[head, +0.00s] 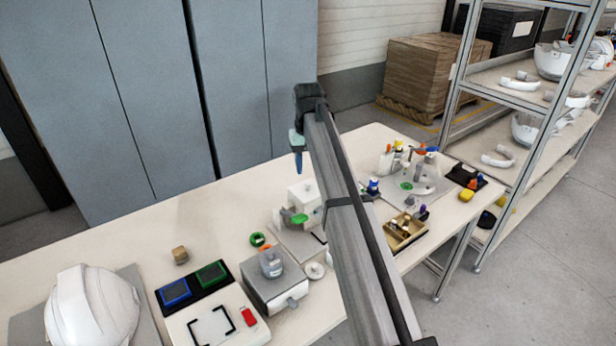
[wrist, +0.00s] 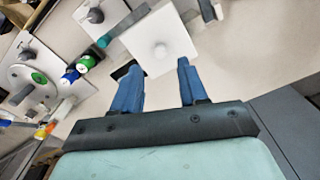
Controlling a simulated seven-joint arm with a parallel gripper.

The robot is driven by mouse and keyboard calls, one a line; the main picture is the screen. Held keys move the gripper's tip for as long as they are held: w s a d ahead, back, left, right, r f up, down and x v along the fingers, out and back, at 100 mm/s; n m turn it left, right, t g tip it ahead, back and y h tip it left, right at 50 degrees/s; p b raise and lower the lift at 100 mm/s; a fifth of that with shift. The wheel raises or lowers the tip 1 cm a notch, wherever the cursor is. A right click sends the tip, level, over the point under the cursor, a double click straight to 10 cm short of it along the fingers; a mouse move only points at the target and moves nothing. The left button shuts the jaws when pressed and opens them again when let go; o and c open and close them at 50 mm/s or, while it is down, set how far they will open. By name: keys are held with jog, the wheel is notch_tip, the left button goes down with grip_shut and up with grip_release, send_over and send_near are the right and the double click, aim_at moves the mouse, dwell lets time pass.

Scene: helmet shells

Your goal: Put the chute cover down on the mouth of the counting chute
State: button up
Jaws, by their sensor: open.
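A white box-like block (head: 304,194) stands on the table in the head view, which I take for the counting chute. In the wrist view its top shows as a white square plate (wrist: 176,34) with a round white knob (wrist: 161,51) in the middle; this looks like the chute cover lying on the mouth. I cannot tell whether it is fully seated. My gripper (head: 298,162) hangs above the block, blue fingers downward. In the wrist view my gripper (wrist: 158,66) is open and empty, its fingertips apart with the knob just beyond the gap. No contact shows.
A green part (head: 299,219) sits in front of the block. A parts tray (head: 405,231) lies to the right, a white helmet (head: 92,308) far left. The table's back left is clear.

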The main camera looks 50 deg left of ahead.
aim_at(308, 184)
jog(key=shift+r, duration=3)
